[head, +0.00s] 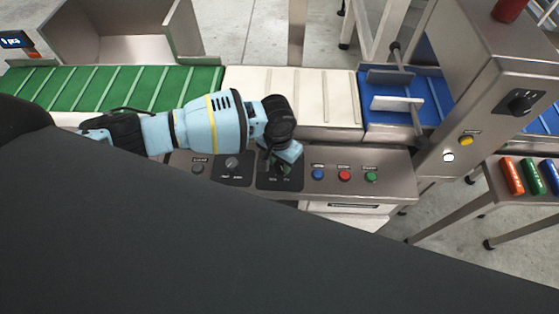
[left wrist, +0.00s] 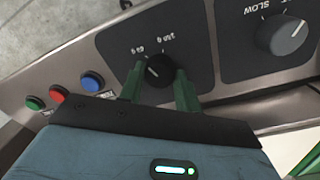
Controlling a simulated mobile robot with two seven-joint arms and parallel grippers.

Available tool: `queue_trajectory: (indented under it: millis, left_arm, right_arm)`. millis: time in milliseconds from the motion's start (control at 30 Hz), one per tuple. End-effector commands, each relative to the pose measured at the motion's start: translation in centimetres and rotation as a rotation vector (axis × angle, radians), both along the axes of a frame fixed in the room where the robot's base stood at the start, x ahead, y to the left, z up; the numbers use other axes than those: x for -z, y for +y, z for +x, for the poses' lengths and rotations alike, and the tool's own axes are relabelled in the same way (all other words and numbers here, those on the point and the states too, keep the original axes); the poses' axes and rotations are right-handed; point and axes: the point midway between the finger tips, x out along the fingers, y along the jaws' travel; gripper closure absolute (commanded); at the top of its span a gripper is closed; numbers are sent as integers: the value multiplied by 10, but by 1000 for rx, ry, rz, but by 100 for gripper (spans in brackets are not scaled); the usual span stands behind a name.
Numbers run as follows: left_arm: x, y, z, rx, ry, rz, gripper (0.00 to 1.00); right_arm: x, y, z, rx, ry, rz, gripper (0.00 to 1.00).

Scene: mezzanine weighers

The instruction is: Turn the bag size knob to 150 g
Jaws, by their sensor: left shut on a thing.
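The bag size knob (left wrist: 159,72) is a small black round knob on a dark plate in the left wrist view. A "150 g" label is printed beyond it on the right and a smaller gram label on the left. Its short white mark seems to point to the upper left, toward the smaller label. The green fingers of my left gripper (left wrist: 160,82) are shut on the knob, one on each side. In the head view my left gripper (head: 280,164) reaches down to the panel and hides the knob. My right gripper is not in view.
A grey speed knob (left wrist: 283,35) marked "SLOW" is beside it. Blue (head: 318,174), red (head: 344,175) and green (head: 370,176) buttons are on the same panel. Green (head: 120,90), white (head: 290,97) and blue (head: 428,100) belts run behind. A cabinet with another black knob (head: 522,102) stands right.

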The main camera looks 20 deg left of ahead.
Motion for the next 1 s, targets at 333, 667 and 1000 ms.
queue_trajectory:
  millis: [333, 667, 1000]
  left_arm:
    - [-1, 0, 0, 305, 2, 0, 90]
    - [1, 0, -1, 609, 5, 1, 90]
    - [1, 0, 0, 834, 6, 1, 90]
  right_arm:
    - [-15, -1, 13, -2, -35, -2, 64]
    - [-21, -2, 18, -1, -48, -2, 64]
    - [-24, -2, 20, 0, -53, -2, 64]
